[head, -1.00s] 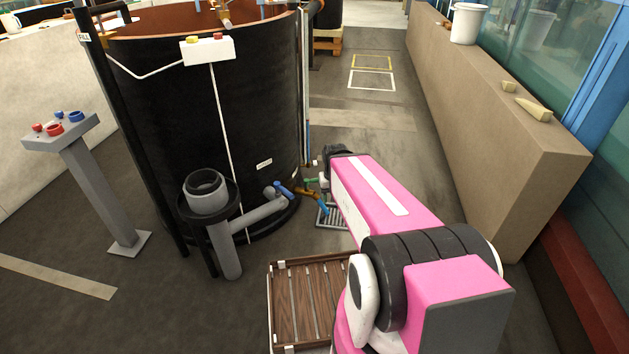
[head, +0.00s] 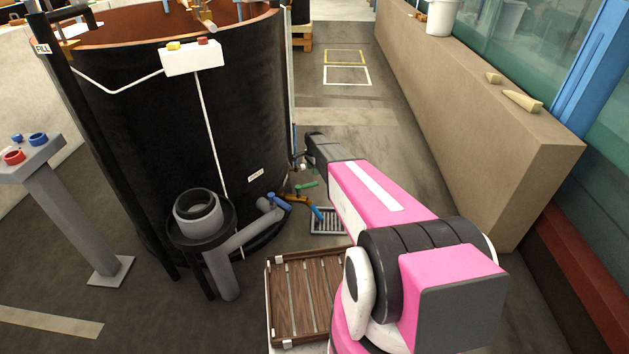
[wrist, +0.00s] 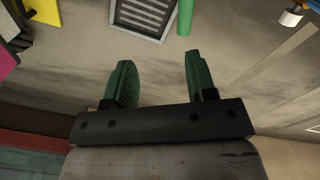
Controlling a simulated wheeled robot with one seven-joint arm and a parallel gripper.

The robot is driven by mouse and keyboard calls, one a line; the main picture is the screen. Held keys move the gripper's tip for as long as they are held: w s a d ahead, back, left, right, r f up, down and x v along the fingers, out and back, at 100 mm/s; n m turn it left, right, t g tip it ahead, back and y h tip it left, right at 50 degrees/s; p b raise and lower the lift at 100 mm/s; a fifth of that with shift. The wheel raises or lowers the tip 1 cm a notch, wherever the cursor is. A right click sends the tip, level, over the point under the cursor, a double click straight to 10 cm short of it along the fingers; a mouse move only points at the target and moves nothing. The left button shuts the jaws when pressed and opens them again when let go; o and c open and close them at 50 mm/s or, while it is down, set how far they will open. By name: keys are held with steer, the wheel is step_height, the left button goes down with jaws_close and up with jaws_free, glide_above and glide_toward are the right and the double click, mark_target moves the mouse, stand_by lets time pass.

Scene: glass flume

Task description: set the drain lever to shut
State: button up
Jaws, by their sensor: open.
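The black tank (head: 140,130) stands left of my arm. Low on its right side, below a small white label (head: 256,175) too small to read, is pipework with a blue handle (head: 279,201), a green handle (head: 306,185) and an orange-yellow pipe (head: 297,199). Which handle is the drain lever I cannot tell. In the wrist view a green bar (wrist: 185,17) lies beyond the fingertips, beside the floor grate (wrist: 143,14). My gripper (wrist: 156,75) has green fingers spread apart with nothing between them, clear of the bar.
The floor grate (head: 327,220) lies beside the pipework. A slatted wooden tray (head: 270,300) is at the lower middle. A grey standpipe (head: 222,272) stands before the tank. A beige wall (head: 480,130) bounds the right. The floor beyond my arm is clear.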

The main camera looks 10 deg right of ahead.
mark_target(307, 186)
steer(key=shift+m, duration=0.8)
steer(key=w+f, duration=0.1)
steer(key=f, duration=0.3)
steer(key=w+f, duration=0.1)
steer(key=f, duration=0.3)
steer(key=w+f, duration=0.2)
steer(key=f, duration=0.3)
steer(key=shift+d, duration=0.3)
jaws_close()
